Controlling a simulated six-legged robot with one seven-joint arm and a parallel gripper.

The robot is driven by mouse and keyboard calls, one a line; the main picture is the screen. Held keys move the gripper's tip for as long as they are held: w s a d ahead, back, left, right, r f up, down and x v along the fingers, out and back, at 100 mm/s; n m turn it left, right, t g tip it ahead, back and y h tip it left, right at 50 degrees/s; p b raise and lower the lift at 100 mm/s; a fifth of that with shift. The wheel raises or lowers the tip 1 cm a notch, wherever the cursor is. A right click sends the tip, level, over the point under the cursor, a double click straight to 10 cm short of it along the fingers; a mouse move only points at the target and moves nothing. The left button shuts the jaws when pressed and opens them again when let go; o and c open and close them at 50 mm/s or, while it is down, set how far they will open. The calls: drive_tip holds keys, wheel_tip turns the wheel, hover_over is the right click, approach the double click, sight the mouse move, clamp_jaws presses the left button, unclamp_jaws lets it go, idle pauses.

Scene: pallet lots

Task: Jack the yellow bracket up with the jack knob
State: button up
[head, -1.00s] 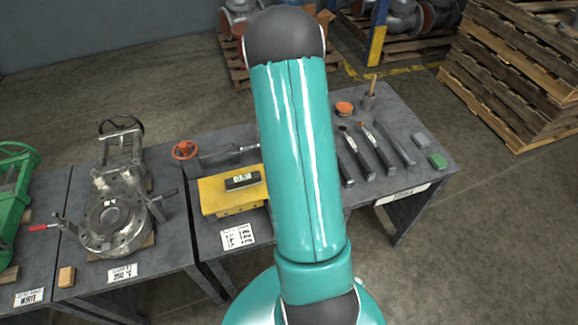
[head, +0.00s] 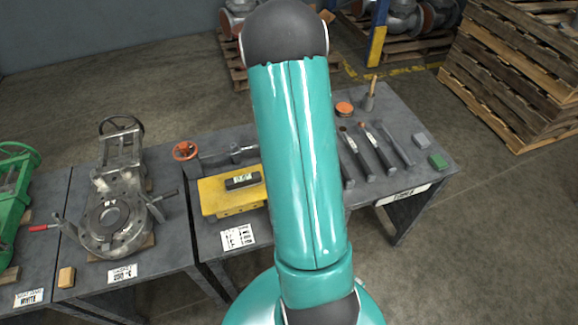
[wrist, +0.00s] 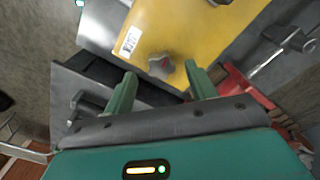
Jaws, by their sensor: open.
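The yellow bracket (head: 215,203) lies on the middle grey bench in the head view, partly hidden behind my arm. It fills the upper middle of the wrist view (wrist: 195,30), with a white label near its edge. The jack knob (wrist: 161,66), a dull grey-brown lobed knob, is at the bracket's near edge in the wrist view. My gripper (wrist: 160,73) is open, its two green fingers on either side of the knob, with gaps visible. I cannot tell how far the fingertips are from it in depth. My gripper is hidden in the head view.
A small dark device (head: 242,181) sits on the bracket. An orange handwheel (head: 185,151) stands behind it. Several tools (head: 366,150) lie at the bench's right. A metal valve (head: 110,215) stands on the left bench. Red parts (wrist: 245,88) lie right of my fingers.

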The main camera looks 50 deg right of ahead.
wheel_tip(320, 180, up, 11)
drive_tip(key=shift+f, duration=0.1)
idle(0.6)
drive_tip(key=a+r+n+t, duration=0.3)
drive_tip(key=a+r+n, duration=0.4)
drive_tip(key=a+r, duration=0.9)
drive_tip(key=s+a+r+n+t, duration=0.1)
drive_tip(key=s+a+r+n, duration=0.1)
drive_tip(key=a, duration=0.5)
drive_tip(key=s+a+r+n+t, duration=0.1)
drive_tip(key=s+a+r+n, duration=0.1)
drive_tip(key=s+a+n, duration=0.3)
drive_tip(key=s+a, duration=0.1)
drive_tip(key=a, duration=0.2)
drive_tip(key=shift+s+r+n+t, duration=0.3)
drive_tip(key=shift+r, duration=0.1)
